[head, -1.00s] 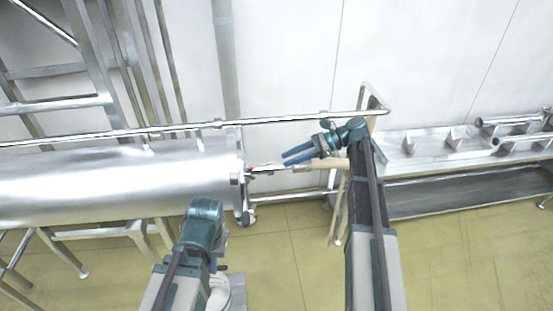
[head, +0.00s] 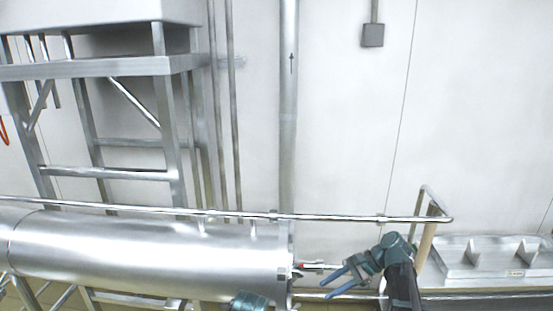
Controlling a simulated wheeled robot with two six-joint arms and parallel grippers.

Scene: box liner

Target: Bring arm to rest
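My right gripper (head: 325,290) is at the lower right of centre, its two blue fingers pointing left and spread apart. Nothing shows between them. Its fingertips are just right of the end of a large shiny steel cylinder (head: 150,255), near a thin fitting with a red mark (head: 313,266). I cannot tell whether they touch it. The teal joint (head: 394,246) of my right arm is right of the gripper. Of my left arm only a teal part (head: 250,301) shows at the bottom edge; its gripper is out of view.
A long metal rail (head: 330,217) runs above the cylinder and ends at the right. A metal frame (head: 110,172) stands at the upper left. The pale wall (head: 350,130) between is mostly bare.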

